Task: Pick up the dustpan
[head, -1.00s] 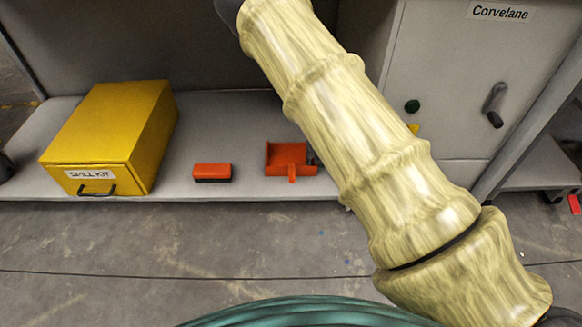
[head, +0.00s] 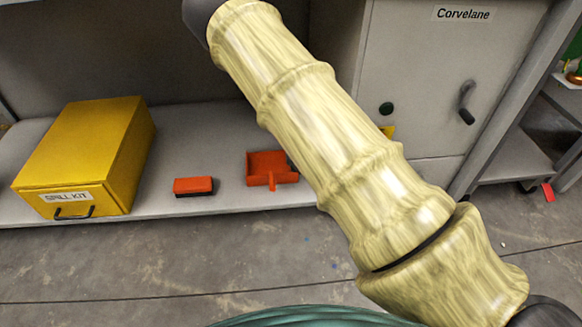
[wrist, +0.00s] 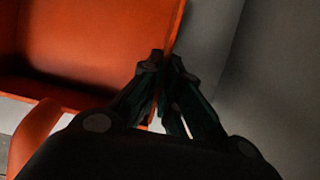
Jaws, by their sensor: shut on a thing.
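The orange dustpan (head: 262,166) is on the grey shelf, right of the orange brush, with its short handle pointing toward the shelf's front edge. In the wrist view the dustpan (wrist: 90,45) fills the upper left, large and close. My gripper (wrist: 165,62) is shut on the dustpan's right side wall, with the fingertips at that wall. In the head view my pale arm crosses in front, and only a small dark part shows at the dustpan's right edge. I cannot see any clear gap under the dustpan.
The orange brush (head: 193,186) with a dark underside lies left of the dustpan. A yellow spill kit box (head: 88,150) stands farther left on the shelf (head: 225,203). A grey cabinet (head: 425,70) with a handle stands to the right. The shelf between brush and dustpan is clear.

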